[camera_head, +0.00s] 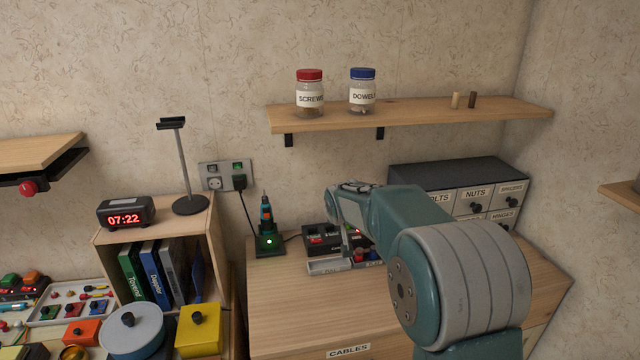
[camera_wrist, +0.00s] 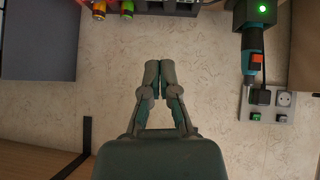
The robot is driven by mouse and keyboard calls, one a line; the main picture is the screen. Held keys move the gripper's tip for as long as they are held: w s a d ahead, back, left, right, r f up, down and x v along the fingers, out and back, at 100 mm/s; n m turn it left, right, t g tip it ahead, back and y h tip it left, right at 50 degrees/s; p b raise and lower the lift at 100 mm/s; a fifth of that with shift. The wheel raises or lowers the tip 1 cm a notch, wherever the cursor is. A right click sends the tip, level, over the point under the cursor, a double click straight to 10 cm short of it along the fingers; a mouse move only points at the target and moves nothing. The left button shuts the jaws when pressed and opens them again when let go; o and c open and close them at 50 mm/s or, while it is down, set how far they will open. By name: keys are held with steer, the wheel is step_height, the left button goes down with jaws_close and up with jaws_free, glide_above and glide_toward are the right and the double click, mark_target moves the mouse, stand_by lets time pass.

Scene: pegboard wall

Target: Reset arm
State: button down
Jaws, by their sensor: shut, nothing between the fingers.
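My gripper (camera_wrist: 159,66) is shut and empty in the wrist view, its two fingertips close together in front of the patterned wall. In the head view my teal and grey arm reaches from the lower right over the wooden cabinet (camera_head: 290,300). My gripper is hard to make out there, near the arm's far end. Nothing is held.
A shelf (camera_head: 420,112) carries a screws jar (camera_head: 310,95), a dowels jar (camera_head: 362,92) and two small pegs. A drill (camera_head: 266,215) stands in its charger left of the arm. A drawer unit (camera_head: 450,172) stands behind it. A lamp-like stand (camera_head: 183,165) rises at left.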

steer(key=s+d+r+g, duration=0.1)
steer(key=s+d+r, duration=0.15)
steer(key=s, duration=0.55)
steer(key=s+d+r+m, duration=0.1)
steer(key=s+d+r, duration=0.1)
steer(key=s+r, duration=0.35)
steer(key=s+d+r+g, duration=0.1)
steer(key=s+d, duration=0.2)
steer(key=s, duration=0.6)
steer(key=s+d+f, duration=0.1)
steer(key=s+f, duration=0.1)
steer(key=s, duration=0.8)
steer(key=s+d+f+m+g, duration=0.1)
steer(key=s+f, duration=0.1)
steer(key=s, duration=0.9)
steer(key=shift+s, duration=0.25)
